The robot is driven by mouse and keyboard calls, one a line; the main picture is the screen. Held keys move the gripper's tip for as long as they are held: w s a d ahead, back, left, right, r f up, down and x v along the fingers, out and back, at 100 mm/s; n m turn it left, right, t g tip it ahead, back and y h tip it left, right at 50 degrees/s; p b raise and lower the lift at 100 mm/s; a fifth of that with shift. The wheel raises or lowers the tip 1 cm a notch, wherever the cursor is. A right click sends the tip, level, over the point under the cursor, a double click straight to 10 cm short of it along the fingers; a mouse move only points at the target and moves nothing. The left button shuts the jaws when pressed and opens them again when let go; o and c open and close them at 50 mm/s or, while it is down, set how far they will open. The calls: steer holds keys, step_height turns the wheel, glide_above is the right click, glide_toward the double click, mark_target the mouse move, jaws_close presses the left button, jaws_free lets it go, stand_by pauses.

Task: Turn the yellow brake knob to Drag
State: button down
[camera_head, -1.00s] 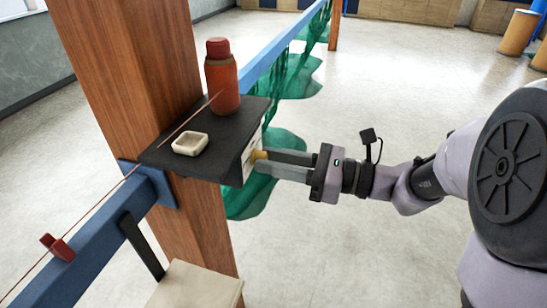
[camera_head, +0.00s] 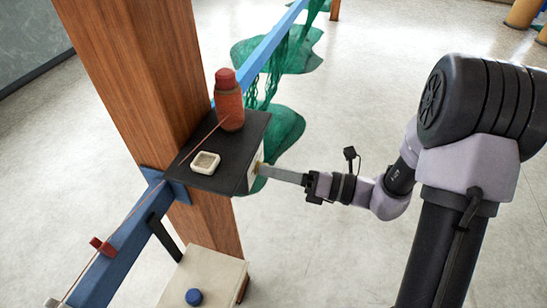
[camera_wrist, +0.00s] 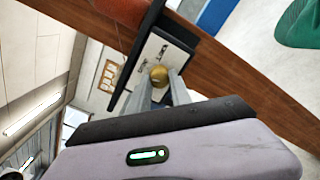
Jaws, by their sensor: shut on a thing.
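The yellow brake knob (camera_wrist: 159,75) sits on a pale plate (camera_wrist: 150,62) on the side of the black shelf bracket. My gripper (camera_wrist: 163,92) is shut on the knob, with one finger on each side of it in the wrist view. In the head view the gripper (camera_head: 268,171) reaches the bracket's right side, and only a sliver of the yellow knob (camera_head: 258,167) shows. There are dark marks on the plate, but their lettering is too small to read, so I cannot tell the knob's setting.
The black shelf (camera_head: 228,167) on the wooden post (camera_head: 140,70) holds a red bottle (camera_head: 229,105) and a small white dish (camera_head: 205,162). A blue rail (camera_head: 120,245) and green nets (camera_head: 285,125) are close by. A pale box (camera_head: 215,275) with a blue cap stands below. Floor at right is open.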

steer(key=shift+r+m+p, duration=0.1)
steer(key=shift+m+p, duration=0.9)
steer(key=shift+p, duration=0.2)
steer(key=c, duration=1.2)
jaws_free()
steer(key=shift+o, duration=0.2)
steer(key=v, duration=1.7)
steer(key=shift+d, duration=0.2)
steer(key=shift+s, duration=0.1)
